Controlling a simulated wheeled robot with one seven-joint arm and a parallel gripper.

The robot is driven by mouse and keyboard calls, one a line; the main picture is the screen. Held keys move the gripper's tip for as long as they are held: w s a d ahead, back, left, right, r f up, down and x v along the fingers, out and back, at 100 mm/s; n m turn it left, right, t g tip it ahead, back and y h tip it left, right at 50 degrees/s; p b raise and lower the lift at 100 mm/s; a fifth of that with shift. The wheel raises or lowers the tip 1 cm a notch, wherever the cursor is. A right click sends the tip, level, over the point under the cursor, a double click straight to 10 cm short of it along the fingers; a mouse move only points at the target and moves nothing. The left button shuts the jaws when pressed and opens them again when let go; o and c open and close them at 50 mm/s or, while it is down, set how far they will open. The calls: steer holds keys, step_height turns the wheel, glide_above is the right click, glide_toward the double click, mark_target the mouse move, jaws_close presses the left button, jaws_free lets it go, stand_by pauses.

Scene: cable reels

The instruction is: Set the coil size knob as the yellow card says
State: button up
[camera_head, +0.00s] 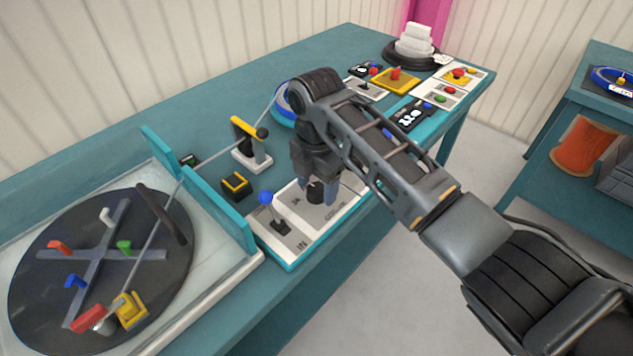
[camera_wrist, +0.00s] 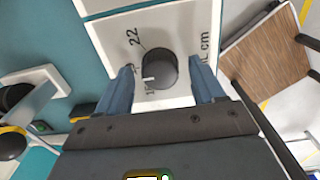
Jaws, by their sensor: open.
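The coil size knob (camera_wrist: 158,70) is a round black knob on a white panel (camera_wrist: 103,38) with printed numbers. I read 22 at its upper left; the other numbers are partly hidden or too small to read surely. A short white mark shows on the knob's lower left side. My gripper (camera_wrist: 162,74) is open, with one blue-grey finger on each side of the knob and a visible gap to each. In the head view my gripper (camera_head: 316,190) points down over the knob (camera_head: 316,192). I cannot make out a yellow card with readable writing.
A large black turntable (camera_head: 60,240) lies at the left. Several control panels fill the bench's far end.

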steer(key=c, duration=1.1)
steer(key=shift+o, duration=0.2)
steer(key=shift+m, duration=0.3)
steer(key=m+p, duration=0.2)
steer(key=shift+s+r+m, duration=0.1)
steer(key=shift+r+m, duration=0.05)
steer(key=shift+m, duration=0.15)
steer(key=m+p, duration=0.1)
steer(key=m, duration=0.1)
steer(key=shift+m+p, duration=0.4)
steer(key=m+p, duration=0.2)
steer(key=m, duration=0.4)
